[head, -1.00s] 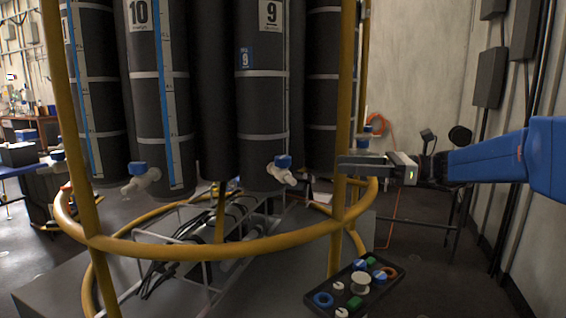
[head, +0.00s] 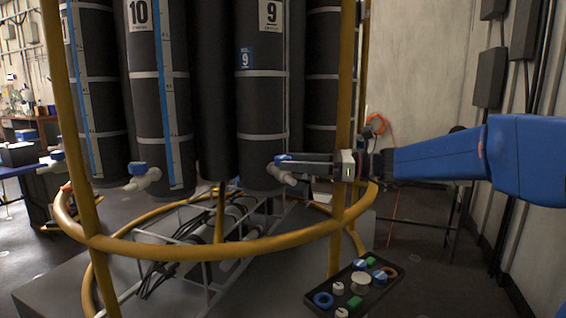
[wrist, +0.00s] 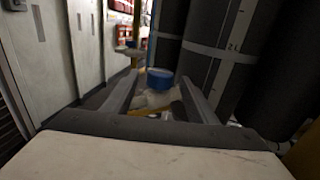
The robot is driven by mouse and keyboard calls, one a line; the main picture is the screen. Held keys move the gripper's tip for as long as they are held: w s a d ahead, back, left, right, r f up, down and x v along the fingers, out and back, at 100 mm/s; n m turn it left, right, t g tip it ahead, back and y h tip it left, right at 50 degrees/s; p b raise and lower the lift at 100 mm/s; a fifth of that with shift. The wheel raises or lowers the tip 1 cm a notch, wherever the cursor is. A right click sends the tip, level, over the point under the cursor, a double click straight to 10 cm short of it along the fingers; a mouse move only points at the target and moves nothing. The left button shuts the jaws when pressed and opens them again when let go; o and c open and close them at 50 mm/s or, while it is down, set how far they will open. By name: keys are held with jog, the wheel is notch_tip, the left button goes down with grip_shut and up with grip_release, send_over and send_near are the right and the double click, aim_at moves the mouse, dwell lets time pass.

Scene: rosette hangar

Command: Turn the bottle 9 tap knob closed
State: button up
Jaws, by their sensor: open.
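Bottle 9 (head: 262,110) is a dark cylinder with a white 9 label and a blue 9 tag. Its white tap (head: 282,174) sticks out near its foot, with a blue knob (head: 281,159) on top. My gripper (head: 284,159) reaches in from the right, level with the knob, with its fingertips at it. In the wrist view the blue knob (wrist: 160,80) sits between the two open fingers, near their tips, with the white tap body (wrist: 156,100) below it. I cannot tell whether either finger touches the knob.
A yellow ring rail (head: 210,250) and its upright (head: 343,110) stand in front of the bottles; my arm passes close to the upright. Bottle 10 (head: 150,110), with its own blue-knobbed tap (head: 142,177), is at left. A tray of small parts (head: 345,303) sits low in front.

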jog(key=shift+w+a, duration=0.15)
jog(key=shift+a, duration=0.65)
jog(key=shift+w+a, duration=0.1)
jog(key=shift+a, duration=0.7)
jog(key=shift+c, duration=0.3)
jog(key=c, duration=1)
jog(key=shift+t, duration=0.3)
jog(key=m+t+h, duration=0.1)
jog(key=t, duration=0.1)
jog(key=m+t, duration=0.2)
jog(key=shift+s+m+t+h, duration=0.15)
jog(key=shift+m+t+h, duration=0.15)
jog(key=shift+t+h, duration=0.1)
jog(key=shift+m+t+h, duration=1.7)
jog(key=shift+m+t, duration=0.2)
jog(key=shift+t, duration=0.5)
jog(key=shift+m+t+h, duration=0.9)
jog(key=shift+h, duration=0.2)
